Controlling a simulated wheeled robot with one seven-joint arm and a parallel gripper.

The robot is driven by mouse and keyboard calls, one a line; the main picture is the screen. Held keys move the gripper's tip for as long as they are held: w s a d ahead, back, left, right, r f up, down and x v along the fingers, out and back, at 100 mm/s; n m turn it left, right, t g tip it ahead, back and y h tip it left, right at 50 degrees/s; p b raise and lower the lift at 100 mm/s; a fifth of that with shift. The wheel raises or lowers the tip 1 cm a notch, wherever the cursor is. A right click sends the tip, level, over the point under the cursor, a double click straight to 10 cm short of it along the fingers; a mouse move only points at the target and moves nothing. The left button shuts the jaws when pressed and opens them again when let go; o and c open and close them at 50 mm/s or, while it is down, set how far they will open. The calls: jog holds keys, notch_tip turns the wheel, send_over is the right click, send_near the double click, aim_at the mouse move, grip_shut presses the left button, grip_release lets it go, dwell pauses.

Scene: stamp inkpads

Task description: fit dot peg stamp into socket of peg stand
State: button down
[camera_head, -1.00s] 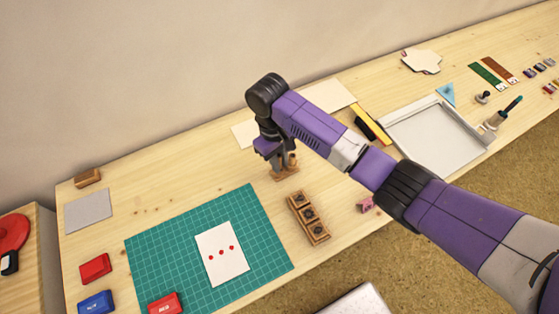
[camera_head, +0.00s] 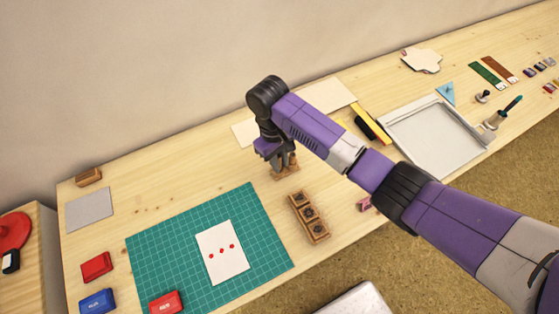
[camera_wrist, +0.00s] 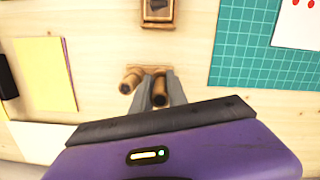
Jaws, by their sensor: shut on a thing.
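The peg stand (camera_head: 284,176) is a small wooden piece on the table behind the green mat; its near edge shows in the wrist view (camera_wrist: 148,69). My gripper (camera_head: 279,164) is directly over it, pointing down. In the wrist view its grey fingers (camera_wrist: 158,98) are shut on a round wooden peg with a dark end, the dot peg stamp (camera_wrist: 159,90). A second wooden peg (camera_wrist: 131,80) stands left of the fingers. The socket and the stamp's lower end are hidden, so I cannot tell whether the stamp is seated.
A wooden holder with dark square recesses (camera_head: 309,218) lies nearer the front. A green cutting mat (camera_head: 160,250) carries a white card (camera_head: 222,265) with three red dots. Red (camera_head: 96,267) and blue (camera_head: 97,301) inkpads are at left; a grey tray (camera_head: 440,150) is at right.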

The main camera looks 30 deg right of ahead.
jog(key=shift+f, duration=0.65)
jog(key=c, duration=1.2)
grip_release()
jog(key=shift+c, duration=0.2)
jog(key=shift+r, duration=0.15)
jog(key=r, duration=0.5)
jog(key=w+r+b, duration=0.1)
jog(key=r, duration=0.1)
jog(key=shift+w+a+r, duration=0.1)
jog(key=shift+a+r, duration=0.05)
jog(key=shift+r, duration=0.1)
